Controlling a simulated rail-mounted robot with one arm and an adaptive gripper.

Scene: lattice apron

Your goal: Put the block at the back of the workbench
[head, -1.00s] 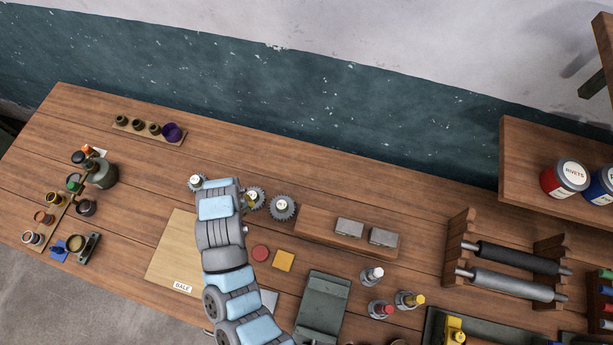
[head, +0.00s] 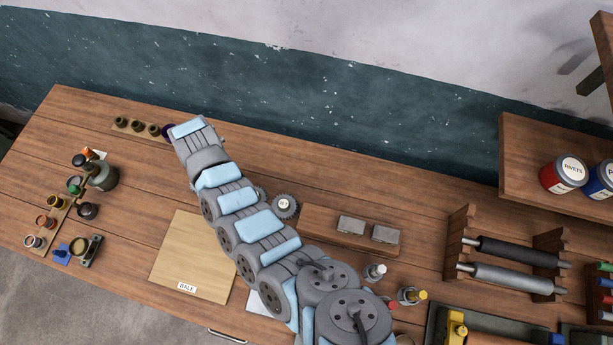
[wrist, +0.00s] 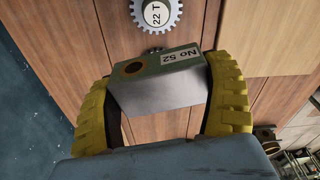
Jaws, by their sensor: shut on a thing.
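In the wrist view, a grey metal block (wrist: 165,85) with a label reading "No 52" and a round brown-rimmed hole sits between the yellow pads of my gripper (wrist: 165,95). The gripper is shut on the block. Both are hidden beneath my arm in the head view, where the arm's end reaches toward the back left of the wooden workbench (head: 120,180). I cannot tell how high the block is above the bench top.
A gear marked "22 T" (wrist: 157,14) lies near the block. A holder with several dark cups (head: 137,126) stands at the back left. A pale board (head: 190,265) lies at the front. Two metal blocks sit on a wooden stand (head: 315,222). The back strip right of my arm looks clear.

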